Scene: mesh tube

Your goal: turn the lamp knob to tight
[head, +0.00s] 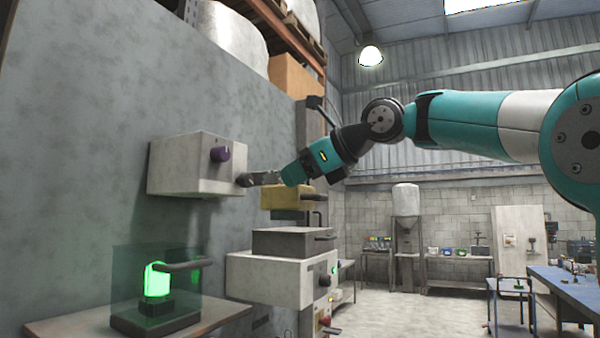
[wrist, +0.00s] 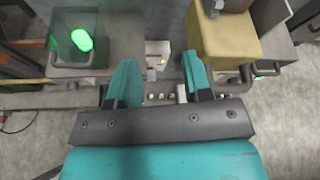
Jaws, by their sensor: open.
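A dark purple round knob (head: 220,154) sits on the front of a pale box (head: 185,170) on the grey wall in the head view. A green glowing lamp (head: 157,280) stands below it in a clear case; it also shows at upper left in the wrist view (wrist: 83,40). I cannot tell for certain which knob belongs to the lamp. My gripper (head: 247,180) is beside the pale box's lower right corner, right of and below the purple knob. In the wrist view my gripper (wrist: 160,62) has its teal fingers apart, with nothing seen held between them. The purple knob is not identifiable there.
A yellow box (head: 287,197) is close under my gripper, above a white cabinet (head: 280,278) with knobs. A dark bar handle (head: 183,264) juts from the lamp's case. A blue workbench (head: 565,285) stands far right. The floor between is open.

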